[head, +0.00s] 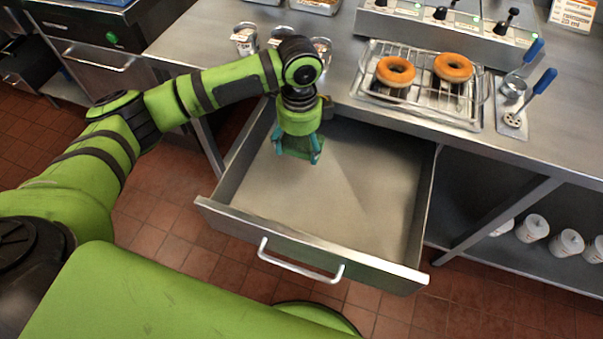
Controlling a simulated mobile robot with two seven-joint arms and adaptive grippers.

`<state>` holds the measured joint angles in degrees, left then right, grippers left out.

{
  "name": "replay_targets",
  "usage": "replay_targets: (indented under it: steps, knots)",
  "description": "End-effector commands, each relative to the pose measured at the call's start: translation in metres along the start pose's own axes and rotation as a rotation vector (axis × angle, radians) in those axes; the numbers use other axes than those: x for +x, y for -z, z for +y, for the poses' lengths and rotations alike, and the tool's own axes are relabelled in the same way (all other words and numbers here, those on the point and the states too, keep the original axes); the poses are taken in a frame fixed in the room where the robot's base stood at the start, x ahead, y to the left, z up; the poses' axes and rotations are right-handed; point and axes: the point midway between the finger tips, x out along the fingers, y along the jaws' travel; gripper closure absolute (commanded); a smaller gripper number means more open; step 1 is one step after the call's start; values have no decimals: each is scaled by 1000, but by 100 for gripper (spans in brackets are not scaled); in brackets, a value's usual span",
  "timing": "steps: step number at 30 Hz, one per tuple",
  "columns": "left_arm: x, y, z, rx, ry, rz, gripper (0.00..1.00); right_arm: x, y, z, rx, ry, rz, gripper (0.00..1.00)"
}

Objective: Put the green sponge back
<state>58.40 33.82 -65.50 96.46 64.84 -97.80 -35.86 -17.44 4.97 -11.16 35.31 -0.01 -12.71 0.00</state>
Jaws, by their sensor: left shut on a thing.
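My left gripper (298,152) points down over the open drawer (315,248), near the drawer's back left. It is shut on a small teal-green block, the green sponge (296,144), mostly hidden between the fingers and under the wrist. The drawer is pulled out from under the steel counter, and its visible floor is bare. I cannot tell exactly how high the sponge is above the drawer floor. My right gripper is not in view.
On the counter (350,50), a wire rack (365,92) holds two glazed donuts (396,72). Blue-handled ladles (541,85) lie to its right. Small jars (244,42) stand behind my left arm. White cups (532,228) stand on the lower right shelf.

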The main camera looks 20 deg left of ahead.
Motion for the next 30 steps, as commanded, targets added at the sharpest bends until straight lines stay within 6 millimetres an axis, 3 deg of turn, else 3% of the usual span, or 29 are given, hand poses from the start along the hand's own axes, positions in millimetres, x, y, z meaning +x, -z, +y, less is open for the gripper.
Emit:
replay_targets:
  steps: [7, 21, 30]
  knots:
    - [45, 0, 1, 16, -6, -2, 39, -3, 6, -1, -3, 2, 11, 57]
    - [96, 0, 1, 15, -4, -2, 39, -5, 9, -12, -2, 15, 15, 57]
    - [100, 0, 0, 15, -2, -2, 39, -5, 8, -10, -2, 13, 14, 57]
